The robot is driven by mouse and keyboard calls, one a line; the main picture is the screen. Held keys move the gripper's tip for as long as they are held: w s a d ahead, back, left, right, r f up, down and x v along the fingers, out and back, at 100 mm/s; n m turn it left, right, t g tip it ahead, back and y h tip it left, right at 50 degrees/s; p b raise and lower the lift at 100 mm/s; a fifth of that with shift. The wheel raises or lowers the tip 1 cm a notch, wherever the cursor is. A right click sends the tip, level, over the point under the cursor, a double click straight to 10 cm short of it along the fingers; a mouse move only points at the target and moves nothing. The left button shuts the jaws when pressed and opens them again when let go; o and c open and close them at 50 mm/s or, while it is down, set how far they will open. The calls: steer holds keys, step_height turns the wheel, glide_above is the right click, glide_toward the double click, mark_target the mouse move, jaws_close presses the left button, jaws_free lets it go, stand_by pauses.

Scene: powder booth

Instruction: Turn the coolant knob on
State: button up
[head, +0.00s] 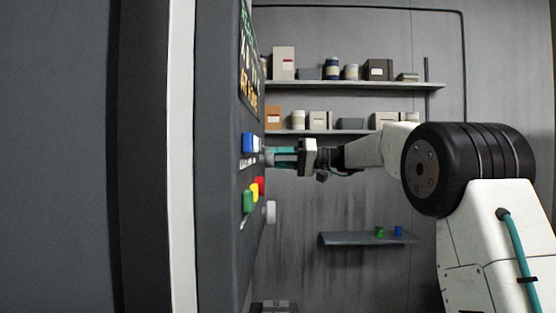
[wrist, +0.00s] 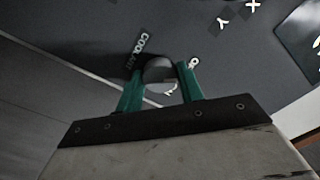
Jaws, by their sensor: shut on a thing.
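The coolant knob (wrist: 160,72) is a round grey knob on the dark panel. In the wrist view it sits between the two teal fingers of my gripper (wrist: 160,84), beside the label "COOLANT" (wrist: 140,52). The fingers touch it from both sides, so my gripper is shut on it. In the head view my gripper (head: 274,157) reaches left to the panel face, and the knob (head: 268,156) shows only as a small grey bit at the fingertips. The knob's pointer marking is mostly hidden, so I cannot tell its setting.
The panel (head: 215,200) carries a blue button (head: 248,143), and lower a red (head: 260,186), a yellow (head: 254,190) and a green one (head: 248,201). A small ledge (head: 365,238) and shelves (head: 350,86) with boxes and jars are on the back wall.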

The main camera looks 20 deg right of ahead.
steer(key=shift+m, duration=7.1)
steer(key=o, duration=1)
steer(key=shift+d, duration=0.1)
steer(key=v, duration=0.7)
steer(key=shift+s+d+r, duration=0.1)
steer(key=shift+d, duration=0.25)
